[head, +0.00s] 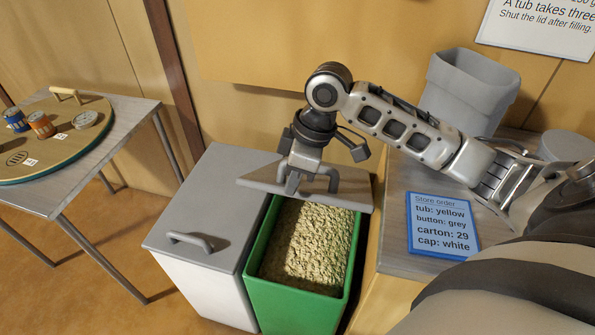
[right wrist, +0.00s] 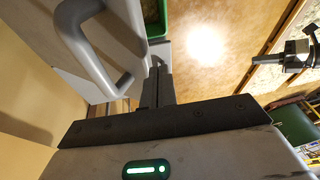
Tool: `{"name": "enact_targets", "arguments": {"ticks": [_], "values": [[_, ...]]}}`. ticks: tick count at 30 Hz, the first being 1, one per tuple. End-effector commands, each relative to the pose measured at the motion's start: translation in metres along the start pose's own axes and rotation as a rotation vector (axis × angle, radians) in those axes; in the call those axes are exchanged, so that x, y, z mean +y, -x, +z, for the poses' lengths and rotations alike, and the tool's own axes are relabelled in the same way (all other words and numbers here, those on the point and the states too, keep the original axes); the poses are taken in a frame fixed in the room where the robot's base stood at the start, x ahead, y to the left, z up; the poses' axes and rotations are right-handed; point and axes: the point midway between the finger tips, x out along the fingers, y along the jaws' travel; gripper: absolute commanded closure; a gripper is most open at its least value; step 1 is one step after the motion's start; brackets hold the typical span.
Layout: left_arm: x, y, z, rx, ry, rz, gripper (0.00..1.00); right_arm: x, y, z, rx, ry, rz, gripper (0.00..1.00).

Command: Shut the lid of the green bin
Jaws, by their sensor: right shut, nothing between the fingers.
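The green bin (head: 297,310) stands in the lower middle of the head view, filled with pale grainy stuff. Its grey lid (head: 347,197) is raised above the rear of the opening, so the bin is open at the front. The lid has a grey bar handle (head: 334,179), which shows large in the right wrist view (right wrist: 76,38). My right gripper (head: 294,182) is over the lid, close beside the handle. Its fingers (right wrist: 157,82) are shut with nothing between them. I cannot tell whether they touch the lid. My left gripper is not in the head view.
A white bin with a shut grey lid (head: 200,215) stands left of the green one. A counter (head: 398,195) at the right bears a blue order card (head: 441,224) and a grey container (head: 468,90). A side table (head: 130,125) with a round board is at the left.

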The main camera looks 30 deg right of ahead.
Motion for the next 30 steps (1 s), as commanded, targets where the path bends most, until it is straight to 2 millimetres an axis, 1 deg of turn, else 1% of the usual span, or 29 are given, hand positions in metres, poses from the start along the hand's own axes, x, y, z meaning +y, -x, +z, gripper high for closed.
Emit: {"name": "enact_targets", "arguments": {"ticks": [1, 2, 3, 6, 9, 12, 14, 17, 27, 29, 30], "values": [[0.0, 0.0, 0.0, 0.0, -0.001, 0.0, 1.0, 0.019, 0.026, 0.0, -0.004, -0.01, 0.004, 1.0], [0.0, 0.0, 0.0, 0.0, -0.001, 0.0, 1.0, 0.026, 0.039, 0.0, -0.003, -0.017, -0.004, 1.0], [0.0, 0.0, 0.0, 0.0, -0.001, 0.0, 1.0, 0.035, 0.057, 0.001, 0.001, -0.028, -0.015, 1.0], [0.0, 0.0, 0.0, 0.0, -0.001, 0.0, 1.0, 0.049, 0.095, 0.003, 0.022, -0.055, -0.038, 1.0], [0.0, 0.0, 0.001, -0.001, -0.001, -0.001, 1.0, 0.056, 0.119, 0.005, 0.044, -0.074, -0.055, 1.0], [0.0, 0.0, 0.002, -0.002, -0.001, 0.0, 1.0, 0.057, 0.126, 0.005, 0.055, -0.079, -0.067, 1.0], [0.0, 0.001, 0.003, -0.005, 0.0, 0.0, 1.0, 0.057, 0.122, 0.005, 0.056, -0.081, -0.07, 1.0], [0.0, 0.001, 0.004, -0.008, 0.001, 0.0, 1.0, 0.055, 0.108, 0.004, 0.054, -0.08, -0.072, 1.0], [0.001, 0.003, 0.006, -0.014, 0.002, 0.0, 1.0, 0.05, 0.036, -0.001, 0.055, -0.08, -0.073, 1.0], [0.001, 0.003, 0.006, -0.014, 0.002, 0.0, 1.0, 0.049, 0.025, -0.002, 0.056, -0.08, -0.071, 1.0], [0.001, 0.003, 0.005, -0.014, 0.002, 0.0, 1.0, 0.045, 0.02, 0.001, 0.054, -0.079, -0.07, 1.0]]}}
